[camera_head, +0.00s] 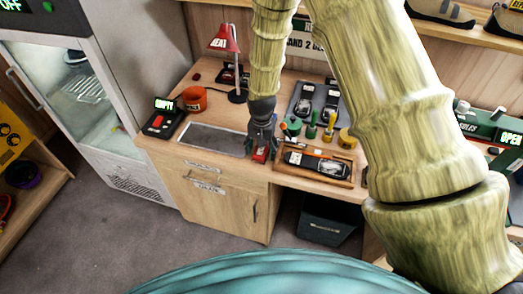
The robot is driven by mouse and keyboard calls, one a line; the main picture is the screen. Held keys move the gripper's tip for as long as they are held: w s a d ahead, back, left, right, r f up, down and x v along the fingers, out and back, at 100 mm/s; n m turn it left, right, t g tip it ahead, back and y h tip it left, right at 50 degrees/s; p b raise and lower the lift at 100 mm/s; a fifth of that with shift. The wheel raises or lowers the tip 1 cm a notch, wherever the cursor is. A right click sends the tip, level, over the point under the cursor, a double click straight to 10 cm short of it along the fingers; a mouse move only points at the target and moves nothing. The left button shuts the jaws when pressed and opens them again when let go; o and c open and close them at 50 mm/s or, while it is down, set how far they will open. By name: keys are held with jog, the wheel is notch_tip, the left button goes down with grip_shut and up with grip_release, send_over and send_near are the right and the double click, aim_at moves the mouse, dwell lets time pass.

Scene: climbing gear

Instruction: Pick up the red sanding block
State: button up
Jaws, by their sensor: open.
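The red sanding block (260,154) stands on the wooden workbench top near its front edge. It is small in view and partly hidden by the gripper above it. My gripper (261,143) points straight down over the block, its dark fingers open. The fingertips are close to the block's upper part. I cannot tell whether they touch it.
A wooden tray (347,180) with a shoe stands close to the right of the block. Several bottles and a yellow pot (348,137) stand behind it. A grey metal-rimmed panel (213,140) lies to the left. A red lamp (224,40) and an orange pot (194,99) stand further back.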

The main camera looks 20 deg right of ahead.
aim_at(261, 149)
jog(key=shift+s, duration=0.1)
jog(key=c, duration=1.2)
jog(key=shift+o, duration=0.2)
jog(key=shift+r, duration=0.1)
jog(key=shift+r+b, duration=0.8)
jog(key=shift+a+r+b, duration=0.1)
jog(key=shift+r+b, duration=0.5)
jog(key=shift+r, duration=0.25)
jog(key=s+a+b, duration=0.2)
jog(key=s+a, duration=0.1)
jog(key=s, duration=0.4)
jog(key=s+a+r+b, duration=0.1)
jog(key=s+a+b, duration=0.2)
jog(key=s, duration=0.4)
jog(key=shift+s+r, duration=0.3)
